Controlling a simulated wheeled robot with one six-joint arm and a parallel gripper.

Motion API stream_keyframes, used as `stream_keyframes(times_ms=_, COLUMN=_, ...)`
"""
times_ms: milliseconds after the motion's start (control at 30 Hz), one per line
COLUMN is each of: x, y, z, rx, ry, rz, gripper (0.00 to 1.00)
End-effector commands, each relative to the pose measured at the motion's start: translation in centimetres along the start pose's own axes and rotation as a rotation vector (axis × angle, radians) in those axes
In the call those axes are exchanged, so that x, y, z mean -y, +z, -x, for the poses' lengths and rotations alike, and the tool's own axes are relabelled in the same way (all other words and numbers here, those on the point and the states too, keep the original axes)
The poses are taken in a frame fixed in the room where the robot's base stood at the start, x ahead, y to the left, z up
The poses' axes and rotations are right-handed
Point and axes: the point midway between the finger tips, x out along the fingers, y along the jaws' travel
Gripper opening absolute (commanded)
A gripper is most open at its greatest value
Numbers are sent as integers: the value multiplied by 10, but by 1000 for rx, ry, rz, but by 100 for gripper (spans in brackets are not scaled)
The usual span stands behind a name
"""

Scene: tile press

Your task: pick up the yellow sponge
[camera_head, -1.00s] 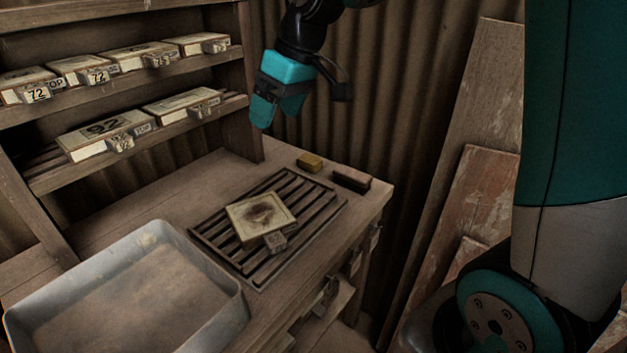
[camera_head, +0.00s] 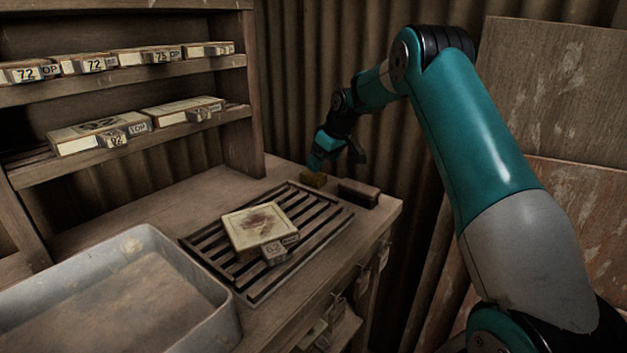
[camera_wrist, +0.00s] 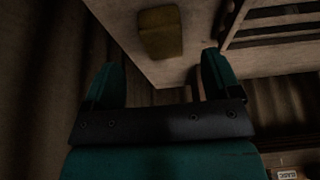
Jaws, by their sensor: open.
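The yellow sponge (camera_head: 314,179) is a small block on the bench top, near the back right corner. In the wrist view the sponge (camera_wrist: 160,32) lies beyond the fingertips, between their lines. My gripper (camera_head: 318,160) is just above and behind the sponge in the head view, pointing down. In the wrist view my gripper (camera_wrist: 163,75) has its two teal fingers spread wide with nothing between them. I see a gap between the fingers and the sponge in the wrist view.
A dark brown block (camera_head: 358,193) lies right of the sponge. A slatted rack (camera_head: 310,238) in front bears a stained tile (camera_head: 260,228). A metal tray (camera_head: 222,318) is at front left. A shelf (camera_head: 190,70) with several labelled tiles stands left, and a corrugated wall (camera_head: 300,90) is behind.

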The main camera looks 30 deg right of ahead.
Motion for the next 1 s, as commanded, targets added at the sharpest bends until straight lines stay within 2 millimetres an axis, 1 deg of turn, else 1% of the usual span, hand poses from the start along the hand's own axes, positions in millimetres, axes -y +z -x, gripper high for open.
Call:
stream_keyframes(times_ms=33, x=0, y=0, z=-6, rx=1, ry=0, rz=1, gripper=83)
stream_keyframes(times_ms=233, x=1, y=-1, z=-20, rx=0, ry=0, rz=1, gripper=83)
stream_keyframes(times_ms=500, x=2, y=-2, z=-59, rx=0, ry=-1, rz=0, gripper=83)
stream_keyframes(times_ms=600, x=2, y=-2, z=-65, rx=-1, ry=0, rz=0, gripper=83)
stream_keyframes(times_ms=800, x=2, y=-2, z=-66, rx=-1, ry=0, rz=0, gripper=83)
stream_keyframes(times_ms=833, x=2, y=-2, z=-66, rx=-1, ry=0, rz=0, gripper=81)
stream_keyframes(times_ms=867, x=2, y=-2, z=-66, rx=-1, ry=0, rz=0, gripper=74)
stream_keyframes(times_ms=900, x=2, y=-2, z=-65, rx=-1, ry=0, rz=0, gripper=65)
stream_keyframes(times_ms=967, x=2, y=-2, z=-65, rx=-1, ry=0, rz=0, gripper=51)
stream_keyframes(times_ms=1000, x=2, y=-2, z=-65, rx=-1, ry=0, rz=0, gripper=42)
